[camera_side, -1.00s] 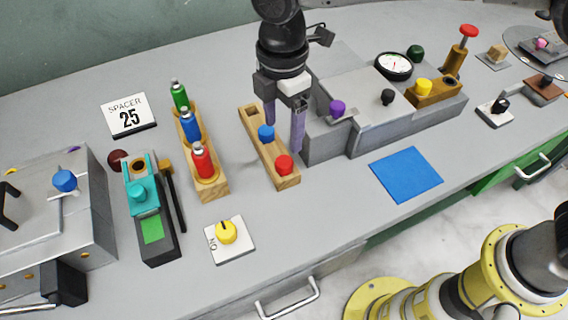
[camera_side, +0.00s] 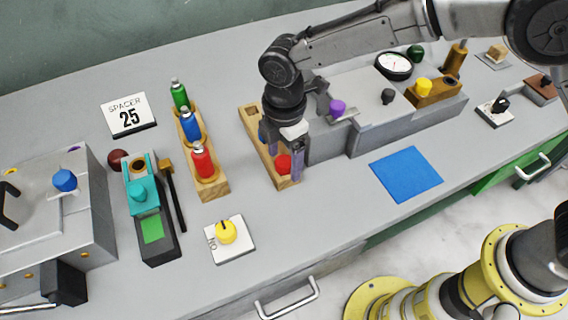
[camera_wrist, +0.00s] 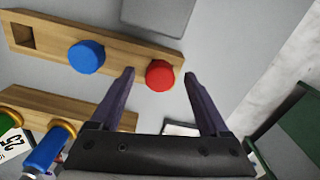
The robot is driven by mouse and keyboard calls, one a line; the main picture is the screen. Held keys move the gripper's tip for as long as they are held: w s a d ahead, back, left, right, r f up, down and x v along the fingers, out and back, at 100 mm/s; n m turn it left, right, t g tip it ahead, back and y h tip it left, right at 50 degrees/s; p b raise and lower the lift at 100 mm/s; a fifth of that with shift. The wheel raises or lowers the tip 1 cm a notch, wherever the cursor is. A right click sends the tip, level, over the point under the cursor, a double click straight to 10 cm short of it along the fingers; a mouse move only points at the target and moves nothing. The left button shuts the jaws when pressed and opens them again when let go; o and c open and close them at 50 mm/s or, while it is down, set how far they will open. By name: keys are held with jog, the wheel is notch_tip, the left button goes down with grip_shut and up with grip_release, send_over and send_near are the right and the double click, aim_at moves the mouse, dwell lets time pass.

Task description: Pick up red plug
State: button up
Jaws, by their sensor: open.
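The red plug (camera_side: 283,164) sits at the near end of a wooden block (camera_side: 262,150), and it also shows in the wrist view (camera_wrist: 159,74). My gripper (camera_side: 282,170) is open with its fingers pointing down over the near end of this block. In the wrist view my two fingertips (camera_wrist: 160,76) lie to either side of the red plug, with gaps between. I cannot tell whether the tips have come down to the plug's height. A blue plug (camera_wrist: 86,57) stands beside it in the same block; in the side view it is mostly hidden behind my gripper.
A second wooden block holding green, blue and red (camera_side: 203,162) bottles stands left of the plug block. A grey machine with a purple knob (camera_side: 337,107) stands close on the right. A white plate with a yellow knob (camera_side: 227,232) lies in front. Bare table surrounds the blue mat (camera_side: 406,174).

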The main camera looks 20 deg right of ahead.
grip_shut()
jog(key=shift+r, duration=0.1)
dwell(0.3)
